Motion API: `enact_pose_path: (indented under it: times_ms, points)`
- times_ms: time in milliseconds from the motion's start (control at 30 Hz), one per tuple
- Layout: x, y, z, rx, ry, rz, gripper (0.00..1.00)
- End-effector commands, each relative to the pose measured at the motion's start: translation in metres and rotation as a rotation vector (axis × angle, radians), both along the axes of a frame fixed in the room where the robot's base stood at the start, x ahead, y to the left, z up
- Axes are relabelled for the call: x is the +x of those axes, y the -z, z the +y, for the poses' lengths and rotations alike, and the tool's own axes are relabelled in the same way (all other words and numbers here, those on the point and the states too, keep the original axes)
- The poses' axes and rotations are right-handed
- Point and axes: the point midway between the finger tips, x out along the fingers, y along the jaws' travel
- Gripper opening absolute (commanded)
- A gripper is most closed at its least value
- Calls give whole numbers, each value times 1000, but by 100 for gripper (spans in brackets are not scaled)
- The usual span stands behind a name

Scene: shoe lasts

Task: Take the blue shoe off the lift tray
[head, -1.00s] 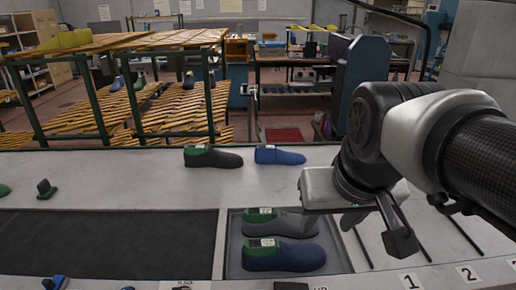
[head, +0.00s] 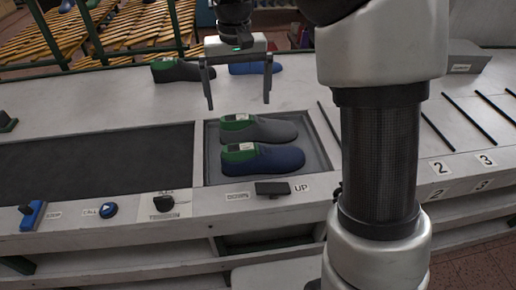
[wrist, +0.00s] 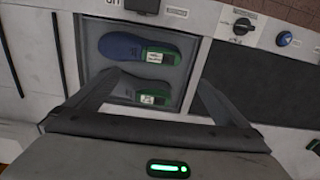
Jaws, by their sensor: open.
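The blue shoe (head: 262,160), with a green heel part and a white label, lies on its sole in the lift tray (head: 213,180), at the near side. A grey shoe (head: 258,129) with a green heel part lies just behind it in the same tray. My gripper (head: 238,104) hangs above the tray's far edge, open and empty, its fingers pointing down. In the wrist view the blue shoe (wrist: 130,47) lies beyond the fingertips, and the grey shoe (wrist: 132,88) is partly hidden between and behind the fingers.
Behind my gripper stand a dark shoe (head: 180,70) and a blue one (head: 255,68) on the bench. A dark belt (head: 95,160) lies left of the tray. In front are an UP/DOWN switch (head: 272,189), a black knob (head: 163,203) and a blue button (head: 108,210). Slotted lanes lie right.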

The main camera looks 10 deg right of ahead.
Motion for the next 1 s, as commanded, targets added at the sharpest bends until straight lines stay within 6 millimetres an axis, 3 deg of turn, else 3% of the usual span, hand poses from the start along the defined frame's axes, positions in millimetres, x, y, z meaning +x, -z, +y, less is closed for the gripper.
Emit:
enact_pose_path:
  times_ms: [400, 733, 1000]
  points:
    - [-2, 89, -1, -1, 1, 5, 100]
    - [-1, 117, 1, -1, 1, 3, 100]
    - [0, 154, 3, -1, 0, 3, 100]
